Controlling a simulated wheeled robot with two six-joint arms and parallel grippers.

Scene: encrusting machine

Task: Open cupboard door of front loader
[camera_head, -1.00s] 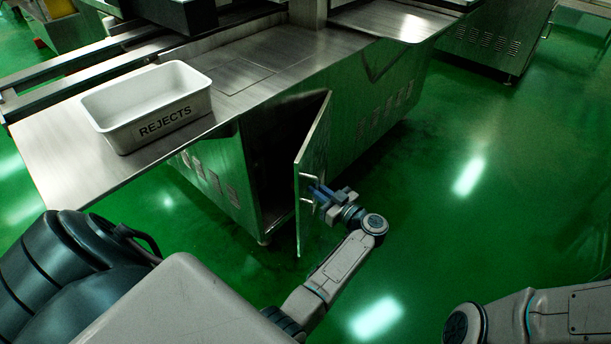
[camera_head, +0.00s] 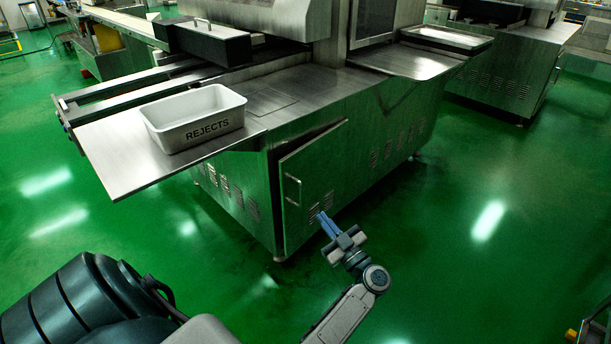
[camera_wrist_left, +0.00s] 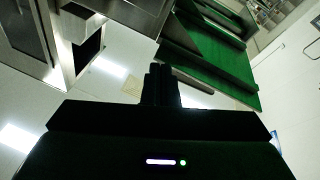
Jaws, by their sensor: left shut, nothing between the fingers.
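The cupboard door (camera_head: 325,170) on the front of the machine is metal with a vertical bar handle (camera_head: 292,190) near its left edge. I cannot tell whether the fingertips touch the door. In the left wrist view the closed fingers (camera_wrist_left: 160,84) look dark, beside a green-reflecting panel (camera_wrist_left: 205,60). My right gripper is out of view.
A white REJECTS bin (camera_head: 195,118) stands on the metal worktop (camera_head: 125,165), which juts out left above the cupboard. Another metal machine (camera_head: 505,75) stands at the back right.

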